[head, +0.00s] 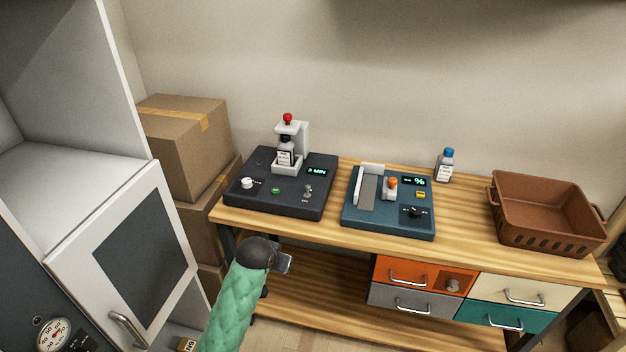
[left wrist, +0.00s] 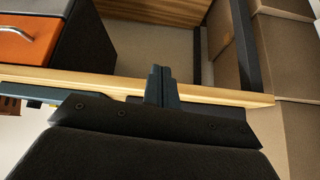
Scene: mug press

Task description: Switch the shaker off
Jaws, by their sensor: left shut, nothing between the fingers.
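The shaker (head: 262,205) is a dark box at the left end of the wooden bench in the head view. A small dark bottle with a white label (head: 286,155) stands in its white clamp (head: 303,138), under a red knob. Its top has a white dial (head: 247,183), a green button (head: 276,190), a small metal toggle switch (head: 308,191) and a lit green display (head: 317,171). The toggle's position is too small to tell. My left gripper (head: 285,263) is below and in front of the bench edge, apart from the shaker. In the left wrist view its fingers (left wrist: 162,80) are shut and empty.
A blue device (head: 388,222) with a display and black knob stands right of the shaker. A blue-capped bottle (head: 445,166) and brown basket (head: 545,215) are farther right. Drawers (head: 410,270) hang below. Cardboard boxes (head: 185,150) and an open cabinet door (head: 125,245) are left.

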